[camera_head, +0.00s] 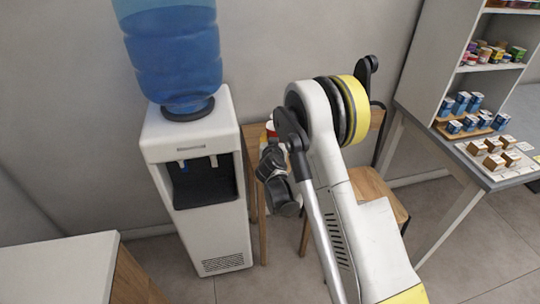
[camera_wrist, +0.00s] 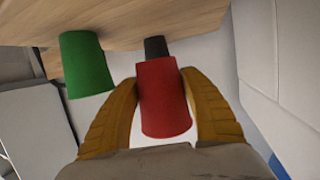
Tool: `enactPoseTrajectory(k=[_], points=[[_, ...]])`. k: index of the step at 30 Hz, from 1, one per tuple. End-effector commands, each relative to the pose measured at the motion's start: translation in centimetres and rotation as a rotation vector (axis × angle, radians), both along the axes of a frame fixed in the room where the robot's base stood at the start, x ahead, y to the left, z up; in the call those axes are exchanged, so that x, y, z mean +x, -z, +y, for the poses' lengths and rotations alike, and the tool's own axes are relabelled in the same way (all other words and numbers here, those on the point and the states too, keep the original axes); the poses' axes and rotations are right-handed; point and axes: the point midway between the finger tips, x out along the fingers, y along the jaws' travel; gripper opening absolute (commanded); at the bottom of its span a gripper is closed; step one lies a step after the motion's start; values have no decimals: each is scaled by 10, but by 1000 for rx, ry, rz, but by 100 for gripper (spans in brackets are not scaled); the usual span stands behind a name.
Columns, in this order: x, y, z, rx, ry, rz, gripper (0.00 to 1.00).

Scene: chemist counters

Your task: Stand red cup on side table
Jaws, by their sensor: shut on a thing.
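The red cup (camera_wrist: 163,95) is between the two yellow fingers of my gripper (camera_wrist: 163,112) in the wrist view, and the gripper is shut on it. A wooden surface (camera_wrist: 120,22), which looks like the side table top, fills the upper part of that view. I cannot tell whether the red cup touches it. In the head view the wooden side table (camera_head: 250,133) stands between the water cooler and a chair. My arm hides most of its top, and my gripper (camera_head: 270,165) is over it. A small red patch shows there, too small to identify.
A green cup (camera_wrist: 86,64) is left of the red cup, and a black cup (camera_wrist: 156,48) is just behind it. The water cooler (camera_head: 200,160) stands left of the side table. A wooden chair (camera_head: 375,190) and a goods counter (camera_head: 500,180) are to the right.

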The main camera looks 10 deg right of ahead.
Motion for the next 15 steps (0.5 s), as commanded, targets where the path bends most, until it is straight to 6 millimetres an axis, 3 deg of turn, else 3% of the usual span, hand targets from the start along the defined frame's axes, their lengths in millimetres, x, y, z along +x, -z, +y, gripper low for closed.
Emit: enactPoseTrajectory(k=[6,11,15], points=[[-5,16,25,-1,-1,-1,39],[-6,27,26,0,0,-1,39],[-5,50,26,0,0,0,39]])
